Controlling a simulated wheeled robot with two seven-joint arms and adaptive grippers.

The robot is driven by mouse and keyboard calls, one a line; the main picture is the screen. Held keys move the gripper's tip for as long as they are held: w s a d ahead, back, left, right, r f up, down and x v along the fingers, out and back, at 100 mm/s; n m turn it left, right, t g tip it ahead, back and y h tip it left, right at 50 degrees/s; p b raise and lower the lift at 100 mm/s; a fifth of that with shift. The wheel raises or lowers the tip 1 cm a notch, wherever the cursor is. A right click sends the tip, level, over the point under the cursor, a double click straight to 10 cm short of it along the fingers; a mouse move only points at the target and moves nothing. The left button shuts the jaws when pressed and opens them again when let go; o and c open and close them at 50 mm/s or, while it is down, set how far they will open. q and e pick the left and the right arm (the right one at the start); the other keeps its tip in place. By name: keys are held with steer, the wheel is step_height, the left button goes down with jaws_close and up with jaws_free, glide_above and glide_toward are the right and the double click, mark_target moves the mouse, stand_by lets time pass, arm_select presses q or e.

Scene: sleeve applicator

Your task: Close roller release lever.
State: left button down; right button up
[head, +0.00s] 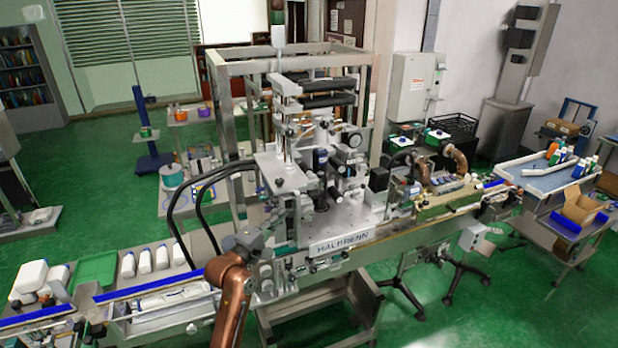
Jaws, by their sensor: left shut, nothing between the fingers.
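The sleeve applicator (345,215) stands in the middle of the head view, with a white base plate lettered HALMRENN. Dark horizontal rollers (328,92) sit high on it inside a grey frame. I cannot single out the roller release lever among the small metal parts. My left arm, copper-coloured, rises from the bottom edge. My left gripper (270,226) is at the left front of the applicator, near its metal brackets. It is shut and empty. I cannot tell whether it touches the machine.
A conveyor (150,292) with a blue strip runs left to right past the machine. White bottles (145,262) and a green tray (96,272) stand by it at left. Black cables loop behind my left gripper.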

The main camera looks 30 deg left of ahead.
arm_select(q)
step_height(320, 180, up, 6)
steer(key=s+t, duration=0.1)
steer(key=shift+s+d, duration=0.35)
steer(key=shift+d, duration=0.05)
steer(key=shift+r, duration=0.1)
steer(key=p, duration=0.3)
glide_toward(320, 180)
steer(key=w+a+r, duration=0.2)
steer(key=w+a, duration=0.1)
steer(key=a, duration=0.2)
steer(key=w+d+p, duration=0.2)
steer(key=w+d, duration=0.1)
steer(key=shift+d+r, duration=0.35)
steer(key=shift+a+f, duration=0.1)
steer(key=shift+w, duration=0.25)
